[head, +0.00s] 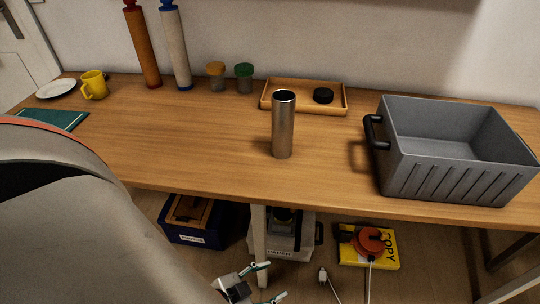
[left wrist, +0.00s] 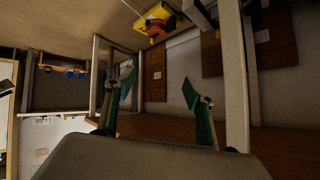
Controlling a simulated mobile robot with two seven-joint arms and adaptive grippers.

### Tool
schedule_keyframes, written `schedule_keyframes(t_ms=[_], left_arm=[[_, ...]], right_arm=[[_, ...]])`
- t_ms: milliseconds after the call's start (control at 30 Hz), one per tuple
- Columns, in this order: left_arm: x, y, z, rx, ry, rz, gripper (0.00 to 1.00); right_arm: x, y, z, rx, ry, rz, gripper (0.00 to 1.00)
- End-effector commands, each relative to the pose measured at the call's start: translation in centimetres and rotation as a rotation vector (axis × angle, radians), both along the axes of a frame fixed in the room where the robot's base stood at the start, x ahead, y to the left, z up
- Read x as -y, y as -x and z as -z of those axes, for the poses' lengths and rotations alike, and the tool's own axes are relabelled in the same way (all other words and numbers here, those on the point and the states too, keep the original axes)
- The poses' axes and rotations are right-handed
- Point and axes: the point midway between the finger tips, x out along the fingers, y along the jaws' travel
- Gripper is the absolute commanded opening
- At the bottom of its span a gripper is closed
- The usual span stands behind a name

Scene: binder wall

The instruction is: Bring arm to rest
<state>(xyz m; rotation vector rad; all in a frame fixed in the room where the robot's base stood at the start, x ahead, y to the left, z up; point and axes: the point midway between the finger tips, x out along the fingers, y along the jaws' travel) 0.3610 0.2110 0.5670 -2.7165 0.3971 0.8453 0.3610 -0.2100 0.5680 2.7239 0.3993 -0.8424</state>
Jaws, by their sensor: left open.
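My left gripper (head: 271,281) is low at the bottom of the head view, in front of and below the table's front edge. Its two teal-tipped fingers are spread apart with nothing between them. In the left wrist view, the same open gripper (left wrist: 158,84) shows its fingers apart, with floor and brown panels beyond. My left arm fills the lower left of the head view and hides part of the table's left end. My right gripper is in neither view.
The wooden table (head: 200,150) holds a steel tumbler (head: 283,130), a grey crate (head: 455,185), a tray (head: 283,104), jars, rolling pins and a yellow mug (head: 94,86). Below stand a blue box (head: 195,238), a table leg (head: 259,245) and a yellow COPY box (head: 384,261).

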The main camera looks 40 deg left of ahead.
Motion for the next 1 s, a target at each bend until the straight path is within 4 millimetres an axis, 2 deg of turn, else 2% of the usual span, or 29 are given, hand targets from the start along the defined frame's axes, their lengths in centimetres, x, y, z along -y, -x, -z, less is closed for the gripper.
schedule_keyframes(t_ms=[167, 300, 400, 500, 700, 1000], left_arm=[[0.1, -0.2, -0.3, 0.005, 0.004, -0.001, 0.54], [0.2, -0.8, -2.4, 0.027, 0.014, -0.004, 0.54], [0.5, -1.0, -4.3, 0.035, 0.028, -0.009, 0.54], [0.7, -0.7, -5.5, 0.029, 0.043, -0.014, 0.54], [0.9, 0.4, -5.9, -0.001, 0.062, -0.023, 0.54], [0.9, 0.9, -5.3, -0.013, 0.066, -0.024, 0.54]], right_arm=[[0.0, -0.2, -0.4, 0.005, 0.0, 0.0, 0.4], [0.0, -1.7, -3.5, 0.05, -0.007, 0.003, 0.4], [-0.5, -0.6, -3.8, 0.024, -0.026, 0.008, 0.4], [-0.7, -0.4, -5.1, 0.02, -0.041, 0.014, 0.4], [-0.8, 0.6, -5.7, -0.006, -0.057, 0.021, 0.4], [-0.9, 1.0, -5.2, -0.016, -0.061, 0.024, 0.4]])
